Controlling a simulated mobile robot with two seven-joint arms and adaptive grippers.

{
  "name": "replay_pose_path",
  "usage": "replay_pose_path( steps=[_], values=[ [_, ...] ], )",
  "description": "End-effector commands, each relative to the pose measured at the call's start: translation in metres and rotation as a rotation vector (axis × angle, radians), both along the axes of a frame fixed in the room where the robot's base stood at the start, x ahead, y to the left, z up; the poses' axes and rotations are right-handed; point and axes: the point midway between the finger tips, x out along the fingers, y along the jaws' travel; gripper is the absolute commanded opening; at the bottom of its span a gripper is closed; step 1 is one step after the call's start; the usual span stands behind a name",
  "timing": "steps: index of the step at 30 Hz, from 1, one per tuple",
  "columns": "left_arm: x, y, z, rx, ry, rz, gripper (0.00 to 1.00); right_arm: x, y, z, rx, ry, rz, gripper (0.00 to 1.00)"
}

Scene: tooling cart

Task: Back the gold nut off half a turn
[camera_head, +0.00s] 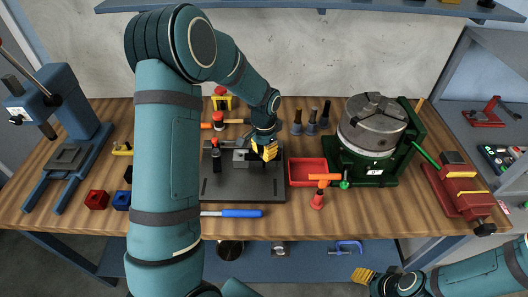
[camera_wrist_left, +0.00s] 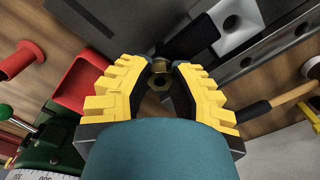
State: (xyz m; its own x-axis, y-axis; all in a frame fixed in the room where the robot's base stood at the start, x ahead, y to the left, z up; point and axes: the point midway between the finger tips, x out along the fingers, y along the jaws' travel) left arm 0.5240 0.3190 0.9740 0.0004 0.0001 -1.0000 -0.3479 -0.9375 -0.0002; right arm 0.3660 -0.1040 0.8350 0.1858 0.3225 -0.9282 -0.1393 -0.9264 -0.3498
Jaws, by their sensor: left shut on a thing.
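The gold nut (camera_wrist_left: 161,74) shows in the left wrist view between the yellow fingertips, with a dark round hole in its face. My left gripper (camera_wrist_left: 160,68) is shut on it, one finger on each side. In the head view my left gripper (camera_head: 266,152) points down over the back right part of a dark fixture plate (camera_head: 245,188), and the nut is hidden there. A grey block (camera_head: 241,159) stands on the plate beside the gripper. My right gripper (camera_head: 362,275) is low at the front right, away from the fixture, and its opening is unclear.
A red tray (camera_head: 305,181) lies right of the plate, then a green-based chuck (camera_head: 371,125). A blue-handled screwdriver (camera_head: 240,213) lies in front of the plate. A blue press (camera_head: 65,120) stands at left, and a red vise (camera_head: 460,190) at right.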

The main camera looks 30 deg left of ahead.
Motion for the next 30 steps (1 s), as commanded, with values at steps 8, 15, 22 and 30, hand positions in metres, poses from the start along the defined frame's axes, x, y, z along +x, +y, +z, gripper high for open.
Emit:
replay_pose_path(
  steps=[8,15,22,30],
  values=[
    [-0.0005,0.0007,-0.0001,0.001,0.002,0.064,0.0,0.0002,0.0001,-0.0019,0.0,0.0,0.0,0.49],
    [-0.0005,0.0006,0.0,0.001,0.002,0.071,0.0,0.0001,0.0002,-0.0019,0.0,0.0,0.0,0.49],
    [-0.0006,0.0006,-0.0001,0.001,0.002,0.07,0.35,0.0001,0.0002,-0.0019,0.0,0.0,0.0,0.49],
    [-0.0004,0.0003,-0.0002,0.0,0.001,0.069,0.54,0.0001,0.0002,-0.0019,0.0,0.0,0.0,0.49]
  ],
)
